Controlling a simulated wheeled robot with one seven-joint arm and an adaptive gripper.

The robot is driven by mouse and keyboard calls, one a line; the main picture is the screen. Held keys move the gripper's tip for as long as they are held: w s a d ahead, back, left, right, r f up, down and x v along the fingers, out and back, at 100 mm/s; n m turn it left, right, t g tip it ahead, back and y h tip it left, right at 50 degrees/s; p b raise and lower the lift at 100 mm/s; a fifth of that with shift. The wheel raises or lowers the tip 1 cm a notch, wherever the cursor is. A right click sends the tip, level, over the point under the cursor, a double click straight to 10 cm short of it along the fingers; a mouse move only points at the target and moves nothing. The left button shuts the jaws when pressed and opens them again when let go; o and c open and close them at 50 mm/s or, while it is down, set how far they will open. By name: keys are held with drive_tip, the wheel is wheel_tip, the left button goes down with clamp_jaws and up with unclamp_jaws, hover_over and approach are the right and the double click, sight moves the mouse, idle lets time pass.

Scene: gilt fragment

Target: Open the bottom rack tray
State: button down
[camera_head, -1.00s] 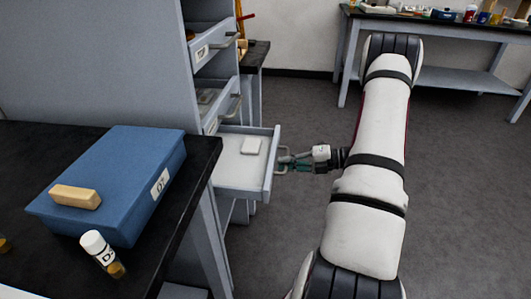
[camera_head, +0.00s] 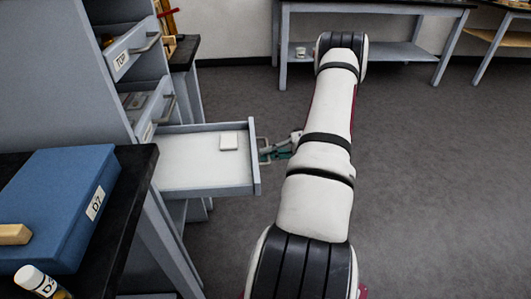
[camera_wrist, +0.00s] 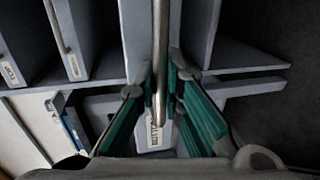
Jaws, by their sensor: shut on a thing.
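The bottom rack tray (camera_head: 190,172) is pulled well out of the grey rack in the head view, with its white floor bare except for a small white block (camera_head: 229,141). My gripper (camera_head: 270,152) is at its front, shut on the metal handle (camera_head: 263,157). In the wrist view, the green-lined fingers of my gripper (camera_wrist: 162,88) stand on both sides of the handle bar (camera_wrist: 161,50). A label, partly hidden behind the handle, shows on the tray front (camera_wrist: 155,140).
The top tray (camera_head: 130,52) and middle tray (camera_head: 155,108) are above, each with a handle. A black-topped table (camera_head: 128,190) with a blue box (camera_head: 55,200) stands at the left. The floor (camera_head: 430,200) to the right is clear.

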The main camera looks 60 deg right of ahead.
drive_tip(key=c, duration=1.7)
unclamp_jaws()
drive_tip(key=v, duration=1.2)
drive_tip(key=shift+f, duration=0.1)
